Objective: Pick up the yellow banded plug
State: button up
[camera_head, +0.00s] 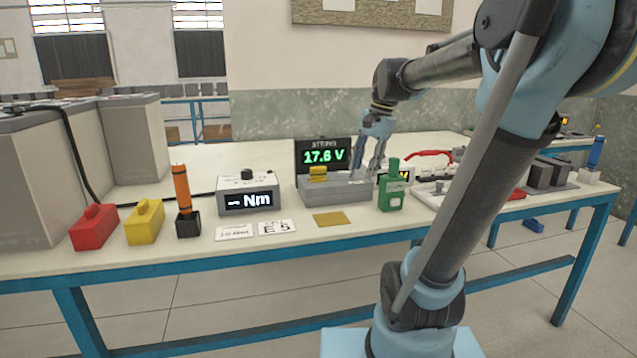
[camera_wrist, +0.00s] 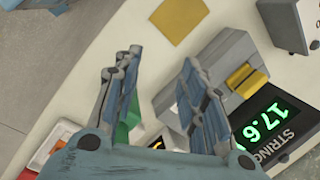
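The yellow plug (camera_head: 318,174) sits on the left part of the grey box (camera_head: 335,190), in front of the string display. In the wrist view the yellow plug (camera_wrist: 246,80) is on the box, right of my fingers; its banding is too small to tell clearly. My gripper (camera_head: 368,165) is above the right part of the grey box, to the right of the plug and apart from it. In the wrist view my gripper (camera_wrist: 152,65) has its fingers spread, with nothing held between them. Part of the box is hidden behind a finger.
The string display (camera_head: 322,155) reads 17.6 V behind the box. A green block-like tool (camera_head: 391,188) stands right of the box. The Nm meter (camera_head: 247,193) stands left. A flat yellow mat (camera_head: 332,219) lies in front. Yellow (camera_head: 144,223) and red (camera_head: 92,228) blocks are far left.

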jog(key=w+a+r+m+g+y, duration=0.1)
jog(key=w+a+r+m, duration=0.3)
jog(key=w, duration=0.4)
jog(key=w+a+r+m+g+y, duration=0.1)
jog(key=w+a+r+m, duration=0.15)
jog(key=w+r, duration=0.4)
send_near(318, 168)
jog(key=x, duration=0.4)
jog(key=shift+w+a+f, duration=0.1)
jog(key=shift+w+f, duration=0.05)
jog(key=shift+f, duration=0.3)
jog(key=shift+w+x, duration=0.2)
jog(key=shift+x, duration=1.15)
jog(key=shift+w+x, duration=0.15)
jog(key=shift+x, duration=1.2)
grip_shut()
